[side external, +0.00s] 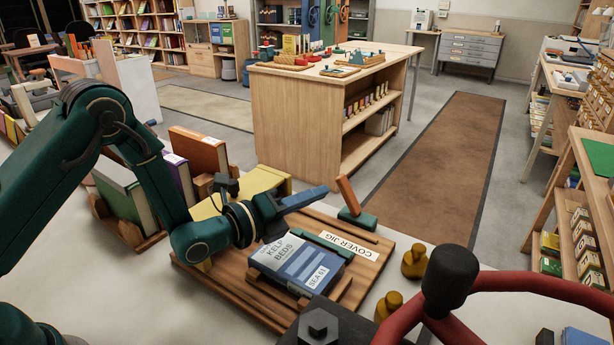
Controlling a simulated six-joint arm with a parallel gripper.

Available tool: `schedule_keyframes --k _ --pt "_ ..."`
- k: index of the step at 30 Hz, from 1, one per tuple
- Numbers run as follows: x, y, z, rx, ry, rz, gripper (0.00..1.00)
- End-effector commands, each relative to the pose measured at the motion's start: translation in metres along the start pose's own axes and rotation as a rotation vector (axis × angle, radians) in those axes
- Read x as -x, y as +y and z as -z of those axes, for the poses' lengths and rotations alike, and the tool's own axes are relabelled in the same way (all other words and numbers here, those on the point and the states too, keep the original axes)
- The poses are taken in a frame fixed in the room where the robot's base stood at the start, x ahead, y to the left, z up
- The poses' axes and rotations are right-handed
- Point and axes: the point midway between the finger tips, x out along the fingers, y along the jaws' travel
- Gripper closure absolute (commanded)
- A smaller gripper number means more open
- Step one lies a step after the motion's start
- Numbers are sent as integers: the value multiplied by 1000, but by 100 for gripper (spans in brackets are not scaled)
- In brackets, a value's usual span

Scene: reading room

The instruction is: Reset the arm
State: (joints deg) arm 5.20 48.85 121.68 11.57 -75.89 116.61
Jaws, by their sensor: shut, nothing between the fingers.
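My green arm reaches in from the left in the side external view. My gripper (318,192) has blue fingers, is shut with nothing in it, and hangs above the cover jig. The wooden cover jig (372,262) lies on the pale table with a white "COVER JIG" label. A blue book marked "KELP BEDS" (298,262) lies in the jig, below my gripper. A green block with an upright orange handle (352,203) stands at the jig's far edge, just right of my fingertips.
Upright books, among them an orange one (198,150) and a green one (122,192), stand in wooden holders to the left. Brass weights (414,262) sit right of the jig. A red wheel (400,310) and black knob (450,280) fill the front right.

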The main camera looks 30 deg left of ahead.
Motion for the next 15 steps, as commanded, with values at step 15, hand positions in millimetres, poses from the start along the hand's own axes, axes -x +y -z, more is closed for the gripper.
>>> schedule_keyframes --k 15 --pt "54 -130 -108 333 -160 15 100"
